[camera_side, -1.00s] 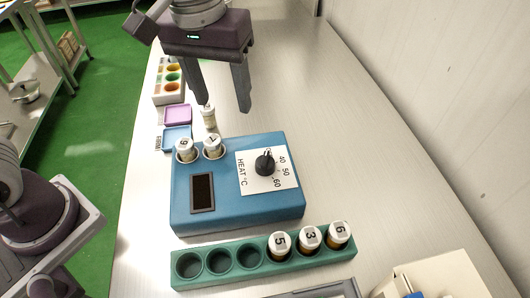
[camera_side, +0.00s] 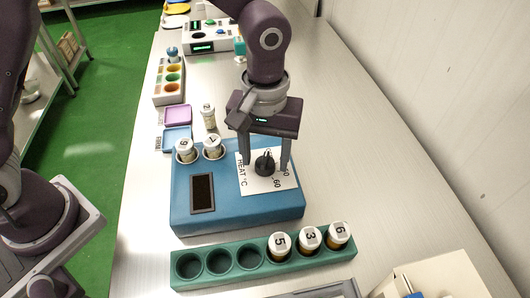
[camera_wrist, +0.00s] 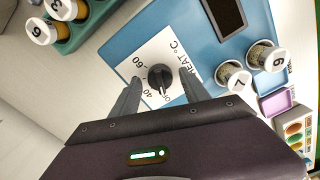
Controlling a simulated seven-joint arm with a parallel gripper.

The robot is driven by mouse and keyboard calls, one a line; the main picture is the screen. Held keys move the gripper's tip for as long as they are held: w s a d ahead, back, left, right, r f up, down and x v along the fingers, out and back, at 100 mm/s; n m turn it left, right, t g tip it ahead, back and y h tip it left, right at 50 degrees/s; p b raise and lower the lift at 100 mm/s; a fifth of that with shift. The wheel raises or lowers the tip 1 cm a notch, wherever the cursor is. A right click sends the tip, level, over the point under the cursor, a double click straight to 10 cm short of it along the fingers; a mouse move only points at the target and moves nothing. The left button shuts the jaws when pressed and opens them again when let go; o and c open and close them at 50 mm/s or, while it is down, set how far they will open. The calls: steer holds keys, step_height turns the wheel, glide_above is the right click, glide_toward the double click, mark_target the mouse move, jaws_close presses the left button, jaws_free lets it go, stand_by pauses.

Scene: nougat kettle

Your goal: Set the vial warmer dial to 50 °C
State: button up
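The vial warmer (camera_side: 235,215) is a blue box with a dark display window (camera_side: 202,193) and a white scale plate marked HEAT °C. The black dial (camera_side: 264,164) sits on the plate; in the wrist view the dial (camera_wrist: 159,78) has its pointer toward OFF, at the low end near 40. The 50 mark is hidden or unreadable now. My gripper (camera_side: 266,168) is over the warmer with its fingers pointing down, one on each side of the dial. In the wrist view the gripper (camera_wrist: 158,85) is open, with gaps between both fingers and the dial.
Two capped vials (camera_side: 212,146) stand in the warmer's wells, with another vial (camera_side: 208,116) behind. A green rack (camera_side: 262,264) in front holds vials 5, 3 and 6. Pink and blue trays (camera_side: 177,115) lie at left. The table right of the warmer is clear.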

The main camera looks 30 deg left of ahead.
jaws_close()
steer(key=shift+m, duration=0.3)
steer(key=m, duration=0.3)
steer(key=shift+m, duration=0.4)
steer(key=m, duration=0.4)
steer(key=shift+m, duration=0.3)
steer(key=m, duration=0.8)
steer(key=shift+m, duration=0.3)
steer(key=shift+r+m, duration=0.1)
steer(key=shift+m, duration=0.2)
